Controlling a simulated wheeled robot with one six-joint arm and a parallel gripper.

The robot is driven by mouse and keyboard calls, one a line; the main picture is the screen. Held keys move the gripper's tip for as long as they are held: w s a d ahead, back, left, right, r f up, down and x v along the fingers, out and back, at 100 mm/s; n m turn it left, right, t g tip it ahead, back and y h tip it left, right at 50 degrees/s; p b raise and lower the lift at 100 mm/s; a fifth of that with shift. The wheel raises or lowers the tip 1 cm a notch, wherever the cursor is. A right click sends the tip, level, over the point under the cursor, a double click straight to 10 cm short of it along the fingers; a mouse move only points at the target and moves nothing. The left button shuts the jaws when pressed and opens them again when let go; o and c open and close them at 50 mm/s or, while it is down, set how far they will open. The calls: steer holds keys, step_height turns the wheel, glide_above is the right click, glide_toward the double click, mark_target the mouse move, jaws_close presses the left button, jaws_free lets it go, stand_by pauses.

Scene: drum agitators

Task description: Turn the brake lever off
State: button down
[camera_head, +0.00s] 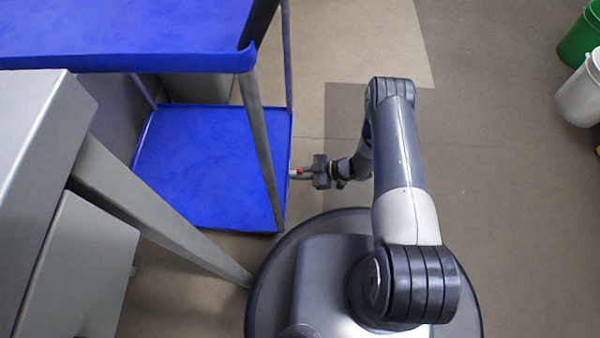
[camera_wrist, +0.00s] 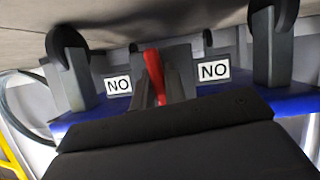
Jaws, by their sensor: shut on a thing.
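The red brake lever (camera_wrist: 153,66) is in the middle of the wrist view, low on the blue cart (camera_wrist: 283,103), between two caster wheels. My gripper (camera_wrist: 160,88) is shut on the lever, with its dark fingers on either side of it. In the head view a small red bit of the lever (camera_head: 299,172) shows at the right side of the blue cart (camera_head: 205,135), where my gripper (camera_head: 303,174) reaches in from the right. Two white labels (camera_wrist: 117,85) by the lever read "NO" in the wrist view, which appears upside down. The lever's base is partly hidden by the fingers.
Caster wheels (camera_wrist: 64,45) flank the lever in the wrist view. A grey metal structure (camera_head: 45,200) with a slanted leg stands at the left. The floor right of my arm is clear up to green (camera_head: 580,40) and white (camera_head: 580,95) buckets at the far right.

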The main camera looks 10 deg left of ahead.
steer(key=shift+m+g, duration=0.4)
stand_by(0.3)
steer(key=c, duration=1.4)
jaws_free()
steer(key=shift+c, duration=0.2)
steer(key=p+v, duration=0.3)
steer(key=v, duration=0.7)
steer(key=shift+d+r, duration=0.2)
steer(key=shift+d, duration=0.15)
